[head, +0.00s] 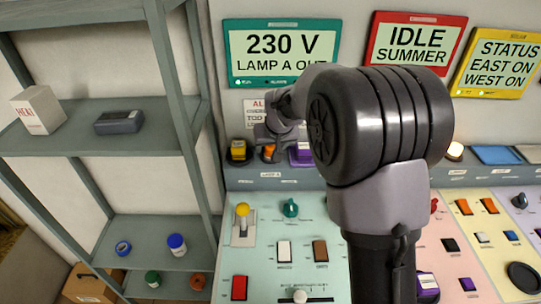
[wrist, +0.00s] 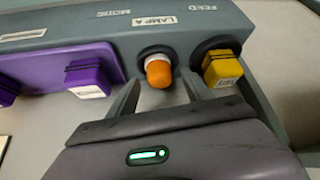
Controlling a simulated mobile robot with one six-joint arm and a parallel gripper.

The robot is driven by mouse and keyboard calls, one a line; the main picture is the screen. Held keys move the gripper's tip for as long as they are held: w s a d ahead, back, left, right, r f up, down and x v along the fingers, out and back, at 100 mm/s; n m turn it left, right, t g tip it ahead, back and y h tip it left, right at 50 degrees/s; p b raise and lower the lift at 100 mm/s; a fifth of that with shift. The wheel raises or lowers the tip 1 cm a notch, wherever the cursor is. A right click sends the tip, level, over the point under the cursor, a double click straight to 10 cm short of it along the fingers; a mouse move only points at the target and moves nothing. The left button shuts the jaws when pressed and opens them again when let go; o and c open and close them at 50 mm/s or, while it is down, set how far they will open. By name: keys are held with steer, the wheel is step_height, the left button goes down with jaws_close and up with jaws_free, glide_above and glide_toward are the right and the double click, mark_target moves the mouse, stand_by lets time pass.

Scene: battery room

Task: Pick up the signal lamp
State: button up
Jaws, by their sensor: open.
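An orange signal lamp (wrist: 159,74) sits in a round dark socket under the label LAMP A in the wrist view. In the head view the same lamp (head: 268,153) shows small below my wrist. My gripper (wrist: 162,84) is open, with one finger to the left of the lamp and the other to its right. Gaps show between the fingers and the lamp, and nothing is held. In the head view my gripper (head: 274,135) is partly hidden by my arm.
A yellow block (wrist: 222,70) in a socket stands close beside the right finger. Purple blocks (wrist: 95,80) are on the left. A lit lamp (head: 455,151) is farther right on the ledge. The sloping panel (head: 265,215) below carries switches and knobs. A shelf (head: 90,140) stands left.

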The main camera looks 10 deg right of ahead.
steer(key=shift+w+f, duration=0.15)
steer(key=c, duration=0.3)
jaws_close()
steer(key=shift+r, duration=0.2)
